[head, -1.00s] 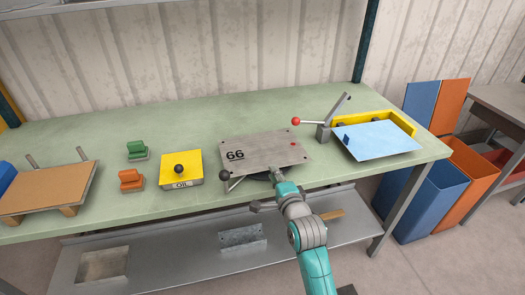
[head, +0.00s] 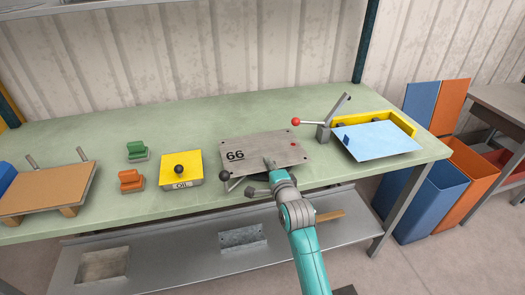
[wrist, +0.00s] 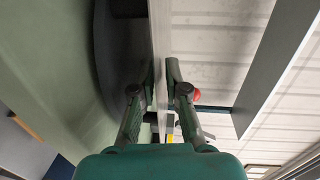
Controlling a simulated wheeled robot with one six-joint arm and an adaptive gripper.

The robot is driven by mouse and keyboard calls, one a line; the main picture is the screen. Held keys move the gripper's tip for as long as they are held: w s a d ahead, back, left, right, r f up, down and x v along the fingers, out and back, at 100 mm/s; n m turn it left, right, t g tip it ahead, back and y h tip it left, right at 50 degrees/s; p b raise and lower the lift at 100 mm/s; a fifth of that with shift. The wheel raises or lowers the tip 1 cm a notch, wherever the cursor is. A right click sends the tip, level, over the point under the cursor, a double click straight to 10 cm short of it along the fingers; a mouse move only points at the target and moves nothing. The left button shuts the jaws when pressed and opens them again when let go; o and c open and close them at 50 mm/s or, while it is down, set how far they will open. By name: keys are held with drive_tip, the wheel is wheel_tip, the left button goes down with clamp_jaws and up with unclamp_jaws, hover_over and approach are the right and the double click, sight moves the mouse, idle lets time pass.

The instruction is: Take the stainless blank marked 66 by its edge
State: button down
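The stainless blank marked 66 (head: 262,147) is a flat grey plate with a red dot at its right, lying raised above the bench on a dark support. My gripper (head: 269,167) is at its near edge in the head view, with one finger showing over the top face. In the wrist view the blank shows nearly edge-on as a thin pale strip (wrist: 159,30). My gripper's fingers (wrist: 162,85) stand apart, one on each side of it. Small gaps seem to show beside the plate. The lower finger is hidden in the head view.
The green bench (head: 120,210) also carries a yellow box (head: 195,160), an orange block (head: 131,181), a green block (head: 137,150) and a brown board (head: 48,187).

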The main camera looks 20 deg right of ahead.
drive_tip(key=shift+f, duration=0.1)
idle(0.5)
drive_tip(key=shift+r, duration=1.3)
drive_tip(key=s+r, duration=0.1)
drive_tip(key=s, duration=0.6)
drive_tip(key=shift+d+r, duration=0.15)
drive_tip(key=shift+r, duration=0.15)
drive_tip(key=shift+f, duration=0.1)
